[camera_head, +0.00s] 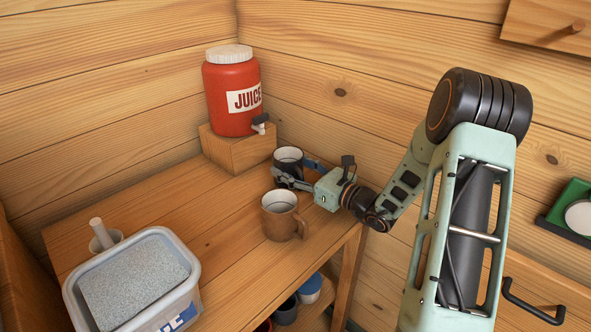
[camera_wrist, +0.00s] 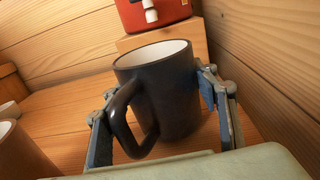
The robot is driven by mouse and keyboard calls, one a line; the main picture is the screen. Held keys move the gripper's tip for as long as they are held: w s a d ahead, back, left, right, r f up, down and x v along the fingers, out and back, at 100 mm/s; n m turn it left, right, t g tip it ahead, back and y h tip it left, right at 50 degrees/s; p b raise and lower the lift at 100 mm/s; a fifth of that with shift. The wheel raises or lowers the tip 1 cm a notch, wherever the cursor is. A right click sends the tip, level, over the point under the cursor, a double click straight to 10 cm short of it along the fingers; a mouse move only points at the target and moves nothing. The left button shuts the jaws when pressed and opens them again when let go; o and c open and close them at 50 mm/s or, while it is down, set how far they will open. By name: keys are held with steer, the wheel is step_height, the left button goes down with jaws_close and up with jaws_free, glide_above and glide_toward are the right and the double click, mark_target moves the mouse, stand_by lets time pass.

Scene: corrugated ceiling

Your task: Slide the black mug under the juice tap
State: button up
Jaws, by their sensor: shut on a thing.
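The black mug (camera_head: 289,158) has a pale inside and stands upright on the wooden table, in front of the wooden block under the juice container. It fills the middle of the wrist view (camera_wrist: 170,95), its handle pointing to the lower left. My gripper (camera_head: 293,177) has one finger on each side of the mug and is shut on it. The red juice container (camera_head: 228,92) has a white lid and sits on the block (camera_head: 236,150). Its tap (camera_head: 260,122) is at the lower right, above and behind the mug. The tap also shows in the wrist view (camera_wrist: 150,12).
A brown mug (camera_head: 279,217) stands close in front of my gripper. A grey tub (camera_head: 135,283) and a cup with a stick (camera_head: 104,238) are at the table's left. Wooden walls close off the back and right. Several items lie on a shelf below.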

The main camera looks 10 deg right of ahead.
steer(key=shift+b+x, duration=0.6)
steer(key=shift+x, duration=3.5)
steer(key=shift+w+d+f, duration=0.1)
steer(key=shift+w+d, duration=0.05)
steer(key=shift+w, duration=0.05)
steer(key=o, duration=1.5)
steer(key=shift+s+d, duration=0.1)
steer(key=shift+s, duration=0.05)
steer(key=shift+p+v, duration=0.55)
steer(key=shift+v, duration=2.8)
